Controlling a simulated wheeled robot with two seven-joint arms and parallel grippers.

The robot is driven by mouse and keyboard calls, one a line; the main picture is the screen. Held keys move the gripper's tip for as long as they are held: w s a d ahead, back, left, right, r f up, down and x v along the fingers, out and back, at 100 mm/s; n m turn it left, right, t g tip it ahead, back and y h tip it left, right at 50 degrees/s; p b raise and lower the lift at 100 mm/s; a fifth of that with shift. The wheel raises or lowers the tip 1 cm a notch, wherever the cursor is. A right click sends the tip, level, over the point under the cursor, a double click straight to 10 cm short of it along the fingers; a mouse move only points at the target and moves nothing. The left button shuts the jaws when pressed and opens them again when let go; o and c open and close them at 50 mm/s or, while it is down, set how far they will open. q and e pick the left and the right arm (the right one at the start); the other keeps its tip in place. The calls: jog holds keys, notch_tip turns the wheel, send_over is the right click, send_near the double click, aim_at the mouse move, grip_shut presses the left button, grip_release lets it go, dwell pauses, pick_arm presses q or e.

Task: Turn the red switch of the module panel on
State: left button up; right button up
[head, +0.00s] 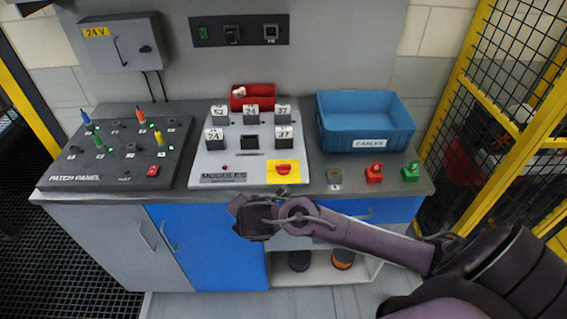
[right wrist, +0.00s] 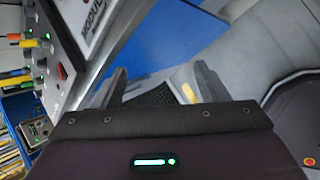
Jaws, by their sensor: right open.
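The module panel (head: 217,168) is a light sloped board on the bench, labelled MODULES. The red switch (head: 283,170) sits on a yellow plate at its front right corner. My right gripper (head: 248,222) is in front of the bench edge, below and a little left of the switch, apart from it. In the right wrist view its two fingers (right wrist: 163,86) are spread with nothing between them. A corner of the module panel (right wrist: 97,30) shows at the upper left there; the red switch is not visible in that view. My left gripper is not in view.
The patch panel (head: 62,172) with colored plugs is at left. Numbered white-topped modules stand on the module panel. A blue cables bin (head: 365,141), red knob block (head: 374,172) and green one (head: 410,171) are at right. A yellow-framed mesh fence (head: 500,120) borders the right.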

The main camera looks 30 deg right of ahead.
jog(key=w+d+n+h, duration=0.2)
jog(key=w+d+n, duration=0.35)
jog(key=d, duration=0.35)
jog(key=n+h, duration=0.1)
jog(key=n, duration=0.2)
send_near(284, 165)
jog(key=f, duration=0.1)
jog(key=x, duration=0.7)
jog(key=shift+w+d, duration=0.2)
jog(key=shift+w, duration=0.35)
jog(key=shift+f, duration=0.1)
jog(key=c, duration=1)
